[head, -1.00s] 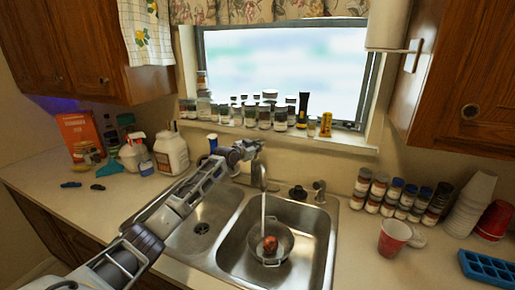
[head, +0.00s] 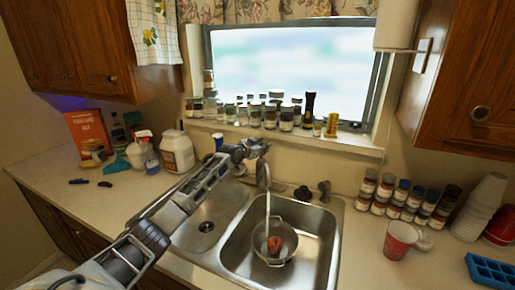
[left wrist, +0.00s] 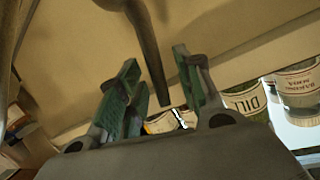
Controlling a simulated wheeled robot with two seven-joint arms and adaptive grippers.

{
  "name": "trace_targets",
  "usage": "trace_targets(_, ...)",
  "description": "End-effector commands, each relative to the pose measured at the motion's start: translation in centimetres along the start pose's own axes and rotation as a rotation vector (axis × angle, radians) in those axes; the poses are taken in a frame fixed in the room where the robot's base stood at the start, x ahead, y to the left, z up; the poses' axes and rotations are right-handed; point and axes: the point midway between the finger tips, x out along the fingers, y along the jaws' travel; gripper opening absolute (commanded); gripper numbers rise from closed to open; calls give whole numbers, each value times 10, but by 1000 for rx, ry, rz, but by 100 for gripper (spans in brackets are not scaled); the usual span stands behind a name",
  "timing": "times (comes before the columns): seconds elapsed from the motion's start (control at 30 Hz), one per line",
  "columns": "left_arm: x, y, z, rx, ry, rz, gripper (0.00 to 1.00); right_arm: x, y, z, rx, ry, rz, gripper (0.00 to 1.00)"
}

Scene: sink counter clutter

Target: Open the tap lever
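The metal tap (head: 263,174) stands behind the double sink, between its two basins. A pale narrow strand drops from it towards a bowl (head: 284,250) in the right basin; I cannot tell if it is water or part of the spout. My left gripper (head: 262,148) is just above the tap top. In the left wrist view the left gripper (left wrist: 165,95) is open, its green-padded fingers apart. A dark tapered bar, seemingly the tap lever (left wrist: 150,55), reaches between the fingers with gaps on both sides. The head view hides the lever behind the gripper. My right gripper is not in view.
Several jars (head: 271,116) line the window sill behind the gripper. A side handle (head: 324,190) and a dark knob (head: 303,193) stand right of the tap. Bottles (head: 177,151) crowd the left counter; spice jars (head: 384,190) and a red cup (head: 400,238) stand at right.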

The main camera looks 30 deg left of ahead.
Motion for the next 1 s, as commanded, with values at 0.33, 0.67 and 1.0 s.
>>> trace_targets(0.33, -13, 0, 1, 1, 0, 0, 35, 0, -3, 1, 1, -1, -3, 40)
trace_targets(0.67, -37, -1, 1, 2, -1, -1, 35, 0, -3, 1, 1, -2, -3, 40)
trace_targets(1.0, -63, 0, 1, 2, 0, 0, 35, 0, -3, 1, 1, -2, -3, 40)
